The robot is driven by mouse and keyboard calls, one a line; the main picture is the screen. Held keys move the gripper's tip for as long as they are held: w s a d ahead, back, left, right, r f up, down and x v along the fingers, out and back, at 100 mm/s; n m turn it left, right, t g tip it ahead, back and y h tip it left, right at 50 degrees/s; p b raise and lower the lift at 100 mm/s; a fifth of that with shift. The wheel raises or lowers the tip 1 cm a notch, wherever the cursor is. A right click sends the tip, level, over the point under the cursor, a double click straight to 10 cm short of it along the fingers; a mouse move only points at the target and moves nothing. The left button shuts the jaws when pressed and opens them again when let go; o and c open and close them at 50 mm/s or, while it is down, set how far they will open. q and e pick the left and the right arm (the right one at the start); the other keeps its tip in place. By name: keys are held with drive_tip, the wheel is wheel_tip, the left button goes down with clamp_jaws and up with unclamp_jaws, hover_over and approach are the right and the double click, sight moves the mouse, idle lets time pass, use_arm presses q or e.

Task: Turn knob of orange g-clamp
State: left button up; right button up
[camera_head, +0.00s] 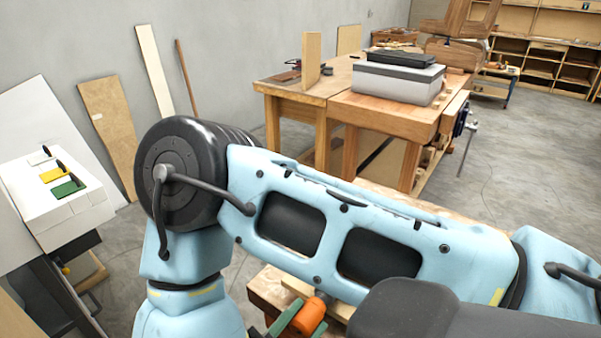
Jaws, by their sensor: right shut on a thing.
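An orange rounded part (311,316) shows at the bottom, below my right arm; it looks like part of the orange g-clamp. A green bar (284,318) is close beside it on the left. The rest of the clamp, including any knob, is hidden by my arm or lies below the frame. My right arm's pale blue links and black joint fill the middle of the view. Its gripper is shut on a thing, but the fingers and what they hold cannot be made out. My left gripper is not in view.
A wooden workbench (310,99) stands behind the arm, with a grey-and-black case (398,84) on it. Part of a nearer wooden surface (270,292) shows under the arm. Boards (108,130) lean on the left wall. A white block with coloured pieces (70,215) is at left.

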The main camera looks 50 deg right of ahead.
drive_tip(key=m, duration=0.7)
drive_tip(key=shift+d, duration=0.1)
drive_tip(key=m, duration=0.6)
drive_tip(key=shift+m, duration=0.4)
drive_tip(key=m, duration=0.9)
drive_tip(key=shift+m, duration=0.3)
drive_tip(key=o, duration=1)
drive_tip(key=shift+d+f, duration=0.1)
drive_tip(key=shift+a, duration=0.25)
